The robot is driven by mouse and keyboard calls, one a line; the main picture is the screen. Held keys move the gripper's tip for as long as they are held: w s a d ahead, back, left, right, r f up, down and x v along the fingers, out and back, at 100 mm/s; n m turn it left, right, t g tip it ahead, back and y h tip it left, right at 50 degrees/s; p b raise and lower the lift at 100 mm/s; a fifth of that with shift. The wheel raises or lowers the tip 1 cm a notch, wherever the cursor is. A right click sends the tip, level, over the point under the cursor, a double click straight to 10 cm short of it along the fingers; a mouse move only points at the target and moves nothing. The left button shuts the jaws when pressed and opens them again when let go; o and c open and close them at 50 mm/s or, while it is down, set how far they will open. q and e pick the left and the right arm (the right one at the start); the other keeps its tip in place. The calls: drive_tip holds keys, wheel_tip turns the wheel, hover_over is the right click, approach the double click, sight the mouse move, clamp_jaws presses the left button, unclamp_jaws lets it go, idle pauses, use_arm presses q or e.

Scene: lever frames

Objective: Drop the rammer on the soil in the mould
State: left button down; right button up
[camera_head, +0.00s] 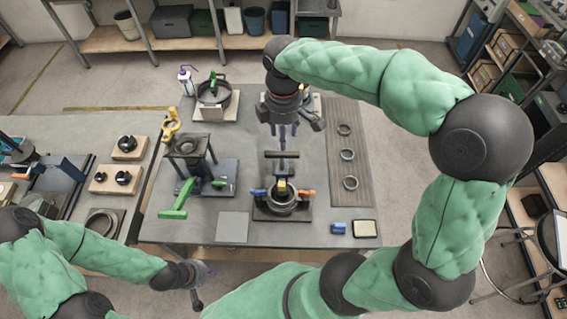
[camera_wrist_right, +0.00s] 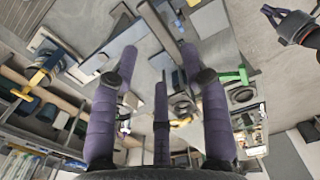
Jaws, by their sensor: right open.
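The mould (camera_head: 282,206) is a dark ring on a base plate near the front middle of the table, with a blue clamp (camera_head: 258,193) on its left and an orange clamp (camera_head: 306,194) on its right. The rammer (camera_head: 283,155), with a dark crossbar handle, appears to stand over the mould. Its lower end and the soil are hard to make out. My right gripper (camera_head: 283,133) is open, pointing down just above and behind the handle. Its purple fingers (camera_wrist_right: 160,100) are spread in the right wrist view. My left gripper (camera_head: 201,284) is open and empty, off the table's front left.
A press with a green handle (camera_head: 174,200) stands left of the mould. A grey mat (camera_head: 342,130) with several rings lies at right. A flat grey plate (camera_head: 232,227) lies front left of the mould.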

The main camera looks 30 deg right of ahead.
sight(283, 157)
wheel_tip(283, 157, down, 11)
drive_tip(key=shift+f, duration=0.1)
idle(0.5)
drive_tip(key=shift+c, duration=0.2)
clamp_jaws()
